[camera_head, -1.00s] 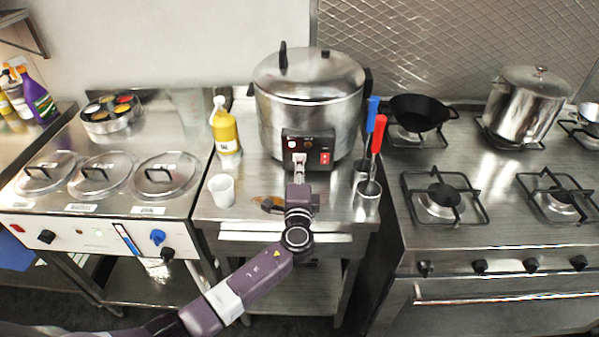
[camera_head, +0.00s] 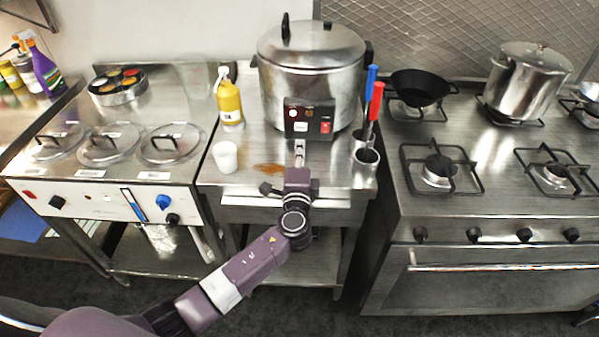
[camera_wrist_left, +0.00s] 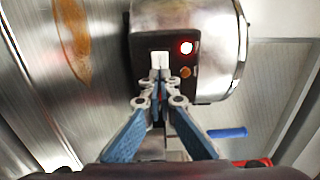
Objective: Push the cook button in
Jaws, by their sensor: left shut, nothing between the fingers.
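The large steel cooker (camera_head: 312,75) has a black control panel (camera_head: 310,107) on its front. The panel carries a pale square button (camera_head: 300,127), probably the cook button, and a red switch (camera_head: 325,127). Two small lamps sit above them. In the left wrist view the pale button (camera_wrist_left: 160,58) lies straight ahead of the fingertips, beside a glowing red lamp (camera_wrist_left: 186,48) and an orange lamp (camera_wrist_left: 185,72). My left gripper (camera_head: 299,147) is shut and empty, just in front of the panel's lower edge. I cannot tell how deep the button sits. My right gripper is not in view.
A yellow bottle (camera_head: 229,103) and white cup (camera_head: 225,157) stand left of the cooker. Steel holders (camera_head: 364,162) with blue- and red-handled tools stand close to its right. A stove (camera_head: 480,180) is further right. A brown spill (camera_head: 268,170) marks the counter.

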